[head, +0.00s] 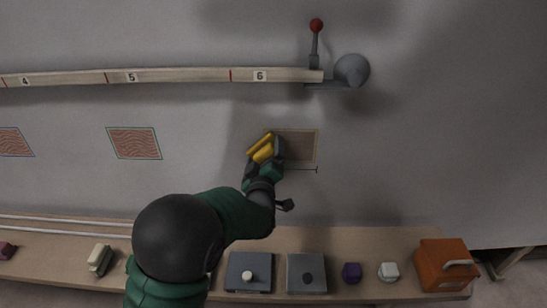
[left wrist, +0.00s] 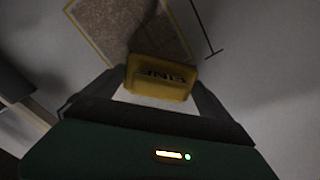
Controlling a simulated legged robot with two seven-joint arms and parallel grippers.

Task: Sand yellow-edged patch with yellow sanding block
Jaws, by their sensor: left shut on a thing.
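The yellow-edged patch (head: 302,147) is a brown rectangle on the grey hull wall, right of centre in the head view. In the left wrist view the patch (left wrist: 165,38) shows its thin yellow border, with a coarse speckled area at left and a smoother, darker area towards the block. My left gripper (head: 265,160) is shut on the yellow sanding block (head: 262,148), at the patch's left end. My right gripper is not in view.
Two wavy-grained patches (head: 134,143) lie further left on the wall. A numbered rail (head: 180,75) runs above, with a red-knobbed lever (head: 316,40).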

